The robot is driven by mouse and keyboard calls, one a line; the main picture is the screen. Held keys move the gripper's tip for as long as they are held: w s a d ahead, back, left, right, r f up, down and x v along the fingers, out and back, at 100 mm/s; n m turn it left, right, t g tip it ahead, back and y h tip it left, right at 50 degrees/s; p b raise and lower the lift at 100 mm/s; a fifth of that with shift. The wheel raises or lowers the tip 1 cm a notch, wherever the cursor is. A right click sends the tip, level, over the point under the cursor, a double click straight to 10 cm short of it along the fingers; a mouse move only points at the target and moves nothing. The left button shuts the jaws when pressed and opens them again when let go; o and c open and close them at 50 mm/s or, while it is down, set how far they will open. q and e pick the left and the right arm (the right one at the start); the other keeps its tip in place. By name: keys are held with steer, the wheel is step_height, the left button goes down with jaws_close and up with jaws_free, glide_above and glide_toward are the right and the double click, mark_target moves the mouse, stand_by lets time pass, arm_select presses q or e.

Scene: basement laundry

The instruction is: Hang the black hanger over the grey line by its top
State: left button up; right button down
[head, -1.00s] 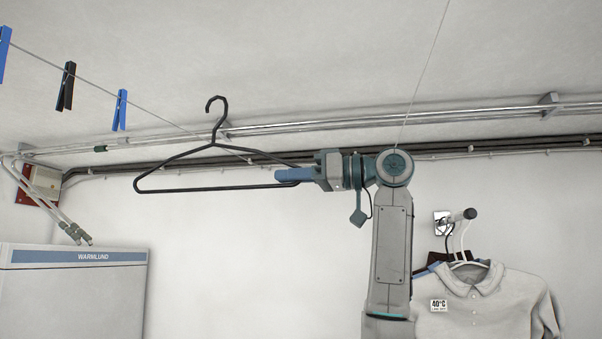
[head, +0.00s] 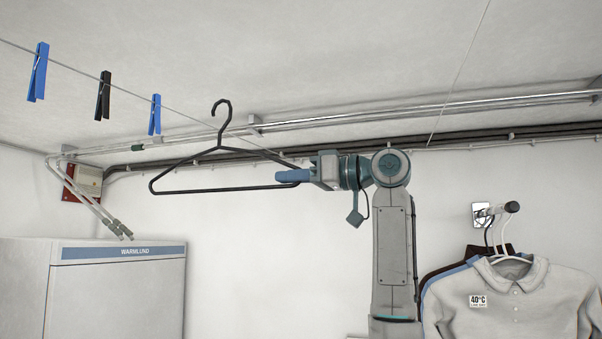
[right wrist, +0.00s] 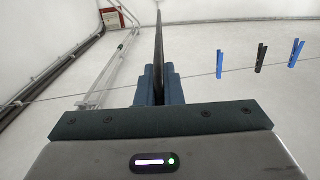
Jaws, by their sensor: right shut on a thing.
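The black hanger (head: 219,150) is held up in the air, its hook at the top and its bar roughly level. My right gripper (head: 290,176) is shut on the hanger's right end. The grey line (head: 190,115) slopes down from the upper left and passes close to the hanger's neck in the head view; I cannot tell which is nearer. In the right wrist view the hanger (right wrist: 159,50) shows edge-on between the fingers (right wrist: 158,85), and the line (right wrist: 120,88) crosses behind them. My left gripper is not in view.
Blue and black pegs (head: 103,96) hang on the line to the left of the hanger. A metal pipe (head: 400,110) runs along the wall near the ceiling. A white WARMLUND cabinet (head: 120,290) stands lower left. Shirts (head: 515,295) hang on a wall hook at lower right.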

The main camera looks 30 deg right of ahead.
steer(key=shift+p+x, duration=1.05)
steer(key=shift+x, duration=1.4)
steer(key=shift+s+f+b, duration=0.1)
steer(key=shift+f+b, duration=1.45)
steer(key=shift+f, duration=0.5)
steer(key=c, duration=1.5)
jaws_free()
steer(key=shift+s+d, duration=0.1)
